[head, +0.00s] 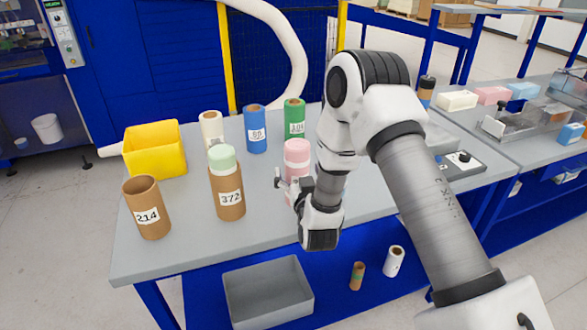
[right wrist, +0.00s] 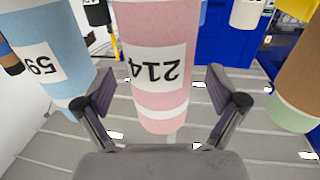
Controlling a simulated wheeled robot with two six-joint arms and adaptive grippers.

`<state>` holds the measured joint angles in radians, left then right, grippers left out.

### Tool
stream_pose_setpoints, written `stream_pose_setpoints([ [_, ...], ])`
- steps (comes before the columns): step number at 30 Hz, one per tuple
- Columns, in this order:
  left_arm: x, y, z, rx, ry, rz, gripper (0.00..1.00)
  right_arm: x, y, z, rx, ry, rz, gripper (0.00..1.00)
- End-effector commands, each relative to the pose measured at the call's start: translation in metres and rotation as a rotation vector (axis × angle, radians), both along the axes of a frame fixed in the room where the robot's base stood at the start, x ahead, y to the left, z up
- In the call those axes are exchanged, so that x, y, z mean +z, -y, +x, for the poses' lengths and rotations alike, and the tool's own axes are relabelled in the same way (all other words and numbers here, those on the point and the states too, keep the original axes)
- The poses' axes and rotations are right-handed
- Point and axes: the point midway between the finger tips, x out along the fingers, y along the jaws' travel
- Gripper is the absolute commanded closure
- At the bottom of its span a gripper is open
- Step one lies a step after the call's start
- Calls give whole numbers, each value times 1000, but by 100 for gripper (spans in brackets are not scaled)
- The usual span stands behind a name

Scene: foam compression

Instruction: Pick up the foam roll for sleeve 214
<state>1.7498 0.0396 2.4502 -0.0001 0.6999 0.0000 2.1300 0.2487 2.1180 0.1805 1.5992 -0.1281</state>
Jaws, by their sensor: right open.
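The pink foam roll (right wrist: 160,60) has a white label that reads 214, upside down in the right wrist view. In the head view the pink roll (head: 297,153) stands upright on the table, partly hidden by my right arm. My right gripper (head: 287,184) is low at its near side. In the right wrist view my right gripper (right wrist: 160,98) is open, with one finger on each side of the roll; contact is not clear. The empty brown sleeve 214 (head: 146,204) stands at the table's left. My left gripper is out of view.
A brown sleeve 372 (head: 227,190) with green foam on top stands close left. A light blue roll labelled 59 (right wrist: 45,50) is beside the pink one. White (head: 212,131), blue (head: 255,129) and green (head: 293,118) rolls and a yellow bin (head: 155,150) stand behind.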

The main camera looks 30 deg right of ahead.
Motion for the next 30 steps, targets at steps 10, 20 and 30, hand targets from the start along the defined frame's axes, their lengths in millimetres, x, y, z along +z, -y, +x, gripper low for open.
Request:
stream_pose_setpoints([
  [10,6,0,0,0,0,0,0,-1,7,18,1,-2,0,5],
  [20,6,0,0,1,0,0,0,-1,7,18,1,-3,1,65],
  [30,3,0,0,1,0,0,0,6,7,18,1,-2,2,65],
])
